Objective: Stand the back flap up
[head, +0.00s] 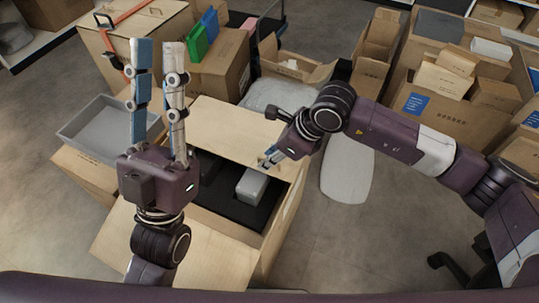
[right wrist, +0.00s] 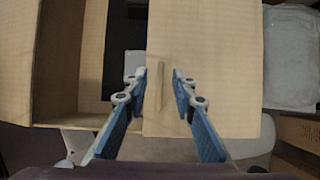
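An open carton (head: 285,212) stands in front of me with a black insert and a grey block (head: 251,187) inside. Its back flap (head: 235,128) is a broad tan panel over the far part of the opening, lying low rather than upright. My right gripper (head: 267,159) is at the flap's right front edge. In the right wrist view its open fingers (right wrist: 159,84) are either side of a narrow tan strip on the flap (right wrist: 215,60); contact cannot be told. My left gripper (head: 154,45) is open and empty, fingers upward, left of the carton.
A front flap (head: 205,258) spreads towards me. A grey tray (head: 105,128) sits on a carton at left. Stacked cartons (head: 450,110) fill the back right. Bare floor (head: 390,205) lies right of the carton, beneath my right arm.

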